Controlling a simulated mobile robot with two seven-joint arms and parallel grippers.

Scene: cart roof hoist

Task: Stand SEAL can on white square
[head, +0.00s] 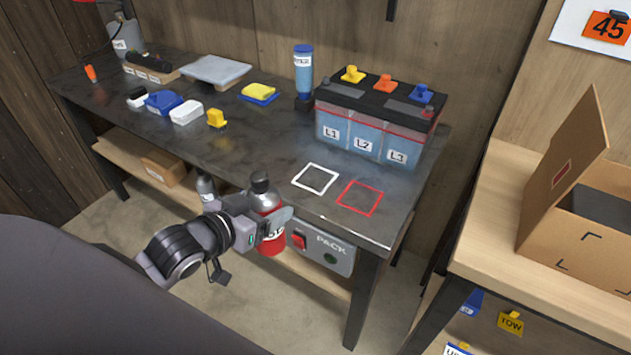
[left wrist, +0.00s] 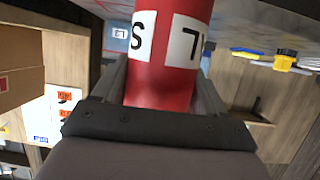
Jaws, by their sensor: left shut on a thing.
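A red can (head: 266,201) with a black cap is held upright in my left gripper (head: 270,223), in front of the bench's front edge. The can also fills the middle of the left wrist view (left wrist: 168,55), between the two fingers. Its white labels show only in part, with an S on one and what look like upside-down letters on another. The white square (head: 315,179) is an empty outline on the dark bench top, up and right of the can. My right gripper is not in view.
A red square outline (head: 360,197) lies right of the white one. A battery block (head: 370,120) marked L1, L2, L3 stands behind both. A PACK box (head: 325,252) hangs under the bench edge.

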